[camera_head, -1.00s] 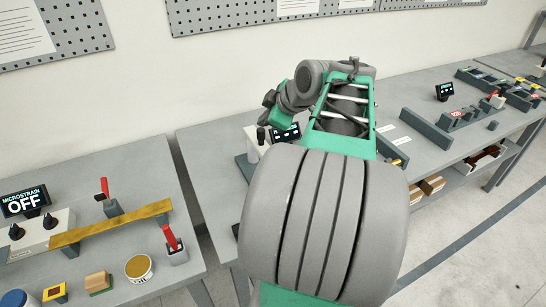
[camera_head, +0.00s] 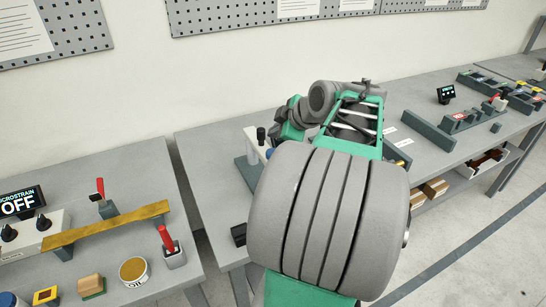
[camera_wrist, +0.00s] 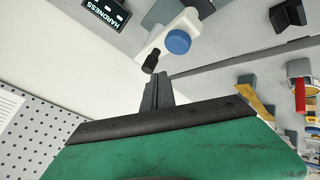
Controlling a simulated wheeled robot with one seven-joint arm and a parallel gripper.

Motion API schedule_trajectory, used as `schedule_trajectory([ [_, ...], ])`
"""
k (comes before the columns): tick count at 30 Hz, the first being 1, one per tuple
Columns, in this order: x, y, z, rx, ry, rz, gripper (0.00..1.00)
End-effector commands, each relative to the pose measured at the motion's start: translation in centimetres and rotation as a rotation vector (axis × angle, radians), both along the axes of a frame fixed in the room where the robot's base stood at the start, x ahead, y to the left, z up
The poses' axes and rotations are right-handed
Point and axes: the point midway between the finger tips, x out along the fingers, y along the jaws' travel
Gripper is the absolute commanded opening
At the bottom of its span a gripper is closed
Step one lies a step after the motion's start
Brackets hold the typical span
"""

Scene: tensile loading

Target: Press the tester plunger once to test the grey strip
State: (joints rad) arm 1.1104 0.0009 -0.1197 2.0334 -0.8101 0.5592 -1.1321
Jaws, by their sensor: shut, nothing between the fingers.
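The tester has a white head with a black plunger (camera_head: 261,136) on top. It stands on the middle bench, partly behind my arm. In the wrist view, which looks upside down, the black plunger (camera_wrist: 152,63) sticks out of the white head (camera_wrist: 160,36), beside a blue knob (camera_wrist: 178,42). My gripper (camera_wrist: 157,80) is shut and empty. Its fingertips appear just short of the plunger, with a small gap in the picture; I cannot tell the true distance. In the head view the fingertips are hidden by my arm. I cannot make out the grey strip.
A HARDNESS display (camera_wrist: 106,12) is near the tester. The left bench (camera_head: 140,165) holds a brass bar (camera_head: 105,229), red-handled clamps (camera_head: 168,240) and a MICROSTRAIN display (camera_head: 20,201) reading OFF. More fixtures stand on the right bench. A gap separates the left and middle benches.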

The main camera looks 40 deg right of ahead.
Motion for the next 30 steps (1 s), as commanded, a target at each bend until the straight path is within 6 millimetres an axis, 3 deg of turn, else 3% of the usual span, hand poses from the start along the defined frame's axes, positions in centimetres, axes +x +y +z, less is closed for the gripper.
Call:
schedule_trajectory([
  [3,0.0,0.0,-2.5,-0.001,0.001,0.000,0.00],
  [7,0.0,0.0,-3.4,-0.001,0.000,0.001,0.00],
  [30,0.0,0.0,-3.3,0.000,0.000,0.000,0.00],
])
